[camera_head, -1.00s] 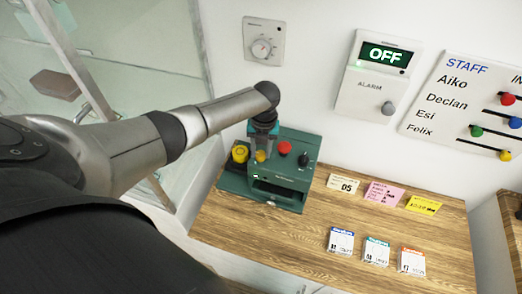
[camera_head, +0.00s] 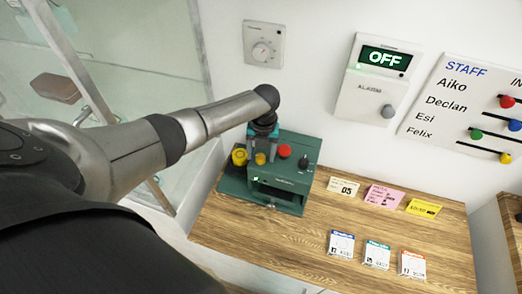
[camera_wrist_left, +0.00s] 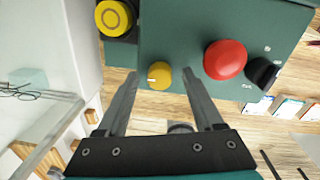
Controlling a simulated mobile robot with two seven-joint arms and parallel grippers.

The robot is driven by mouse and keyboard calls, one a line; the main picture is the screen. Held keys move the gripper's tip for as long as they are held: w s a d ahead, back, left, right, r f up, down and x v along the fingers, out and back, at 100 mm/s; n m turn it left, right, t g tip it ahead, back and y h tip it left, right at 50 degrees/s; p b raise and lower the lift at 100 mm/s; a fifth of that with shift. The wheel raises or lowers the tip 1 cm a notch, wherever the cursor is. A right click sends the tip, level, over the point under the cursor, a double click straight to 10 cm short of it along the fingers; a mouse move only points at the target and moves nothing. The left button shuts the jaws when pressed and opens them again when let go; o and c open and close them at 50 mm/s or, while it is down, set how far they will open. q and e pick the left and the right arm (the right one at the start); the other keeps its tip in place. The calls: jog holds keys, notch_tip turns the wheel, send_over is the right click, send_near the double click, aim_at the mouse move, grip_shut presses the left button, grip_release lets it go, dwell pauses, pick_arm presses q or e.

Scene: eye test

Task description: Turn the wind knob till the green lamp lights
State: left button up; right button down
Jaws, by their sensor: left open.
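A dark green box (camera_head: 234,187) stands on the wooden counter, its controls on top. A small yellow knob (camera_wrist_left: 159,75) with a pale mark is on it and also shows in the head view (camera_head: 260,158). Beside it are a red button (camera_wrist_left: 225,60) and a black knob (camera_wrist_left: 262,73). Which knob is labelled wind is too small to read. My left gripper (camera_wrist_left: 160,82) is open, with one finger on each side of the yellow knob and visible gaps. My right gripper is not in view.
A larger yellow round button (camera_wrist_left: 114,17) sits left of the knob. Notes and cards (camera_head: 377,253) lie on the counter (camera_head: 250,235). A wall alarm panel (camera_head: 370,95) reads OFF. A dial (camera_head: 262,50) and staff board (camera_head: 460,105) are on the wall. Glass stands at left.

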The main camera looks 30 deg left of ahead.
aim_at(263, 157)
pick_arm(q)
notch_tip(263, 157, up, 15)
jog(key=shift+w+d+r, duration=0.15)
jog(key=shift+d, duration=0.15)
dwell(0.7)
